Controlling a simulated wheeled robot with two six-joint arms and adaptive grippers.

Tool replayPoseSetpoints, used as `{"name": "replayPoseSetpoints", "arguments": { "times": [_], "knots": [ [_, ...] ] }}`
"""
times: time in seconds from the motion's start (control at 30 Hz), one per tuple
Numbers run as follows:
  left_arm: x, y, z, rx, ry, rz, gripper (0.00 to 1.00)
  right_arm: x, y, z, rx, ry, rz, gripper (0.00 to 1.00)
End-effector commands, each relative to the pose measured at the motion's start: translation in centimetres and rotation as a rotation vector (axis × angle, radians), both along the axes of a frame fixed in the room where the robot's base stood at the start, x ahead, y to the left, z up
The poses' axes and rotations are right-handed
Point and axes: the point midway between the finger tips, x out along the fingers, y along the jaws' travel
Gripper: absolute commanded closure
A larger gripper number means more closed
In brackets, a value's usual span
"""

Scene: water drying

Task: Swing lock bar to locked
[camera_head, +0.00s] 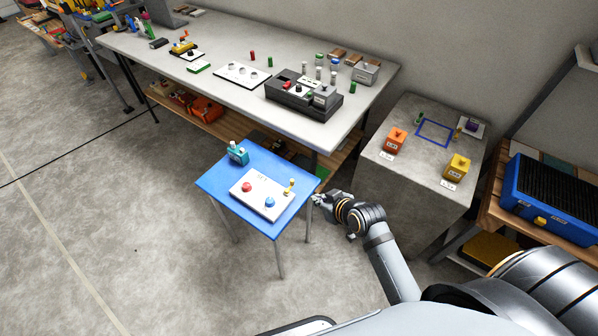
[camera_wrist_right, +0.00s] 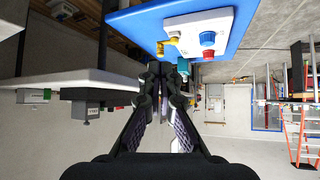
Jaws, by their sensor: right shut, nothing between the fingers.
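A white control panel (camera_head: 262,208) lies on the small blue table (camera_head: 215,185). It carries a red knob (camera_head: 247,187), a blue knob (camera_head: 269,202) and a yellow upright piece (camera_head: 291,187) at its right end, which looks like the lock bar. Its lock position is too small to tell. My right gripper (camera_head: 319,199) is beside the table's right edge, apart from the yellow piece. In the right wrist view the picture is inverted; the yellow piece (camera_wrist_right: 161,48) shows just beyond the shut, empty fingertips (camera_wrist_right: 164,77). My left gripper is not in view.
A teal block (camera_head: 238,153) stands at the back of the blue table. A long white workbench (camera_head: 215,45) with several devices is behind. A grey pedestal (camera_head: 400,180) with orange and yellow boxes stands to the right. The floor at left is clear.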

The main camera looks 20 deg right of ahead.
Motion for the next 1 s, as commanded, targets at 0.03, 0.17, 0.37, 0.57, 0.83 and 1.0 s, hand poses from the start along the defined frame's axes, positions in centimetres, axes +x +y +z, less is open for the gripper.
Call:
{"name": "replayPoseSetpoints", "arguments": {
  "times": [0.03, 0.17, 0.37, 0.57, 0.83, 1.0],
  "knots": [
    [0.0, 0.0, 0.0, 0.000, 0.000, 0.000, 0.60, 0.0, 0.0, 0.1, 0.001, -0.001, 0.001, 1.00],
    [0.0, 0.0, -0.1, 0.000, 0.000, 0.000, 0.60, 0.0, 0.0, 0.0, 0.001, -0.001, 0.001, 1.00],
    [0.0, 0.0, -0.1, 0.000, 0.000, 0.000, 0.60, 0.3, 0.1, -0.3, 0.001, 0.000, -0.001, 1.00],
    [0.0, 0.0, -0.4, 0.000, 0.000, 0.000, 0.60, 2.5, 0.7, -2.4, 0.002, 0.000, -0.002, 1.00],
    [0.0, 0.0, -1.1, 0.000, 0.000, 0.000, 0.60, 6.7, 1.9, -6.4, 0.002, 0.002, -0.001, 1.00],
    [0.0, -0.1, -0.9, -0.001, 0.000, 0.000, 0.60, 9.4, 2.6, -6.6, 0.000, -0.002, -0.001, 1.00]
  ]
}}
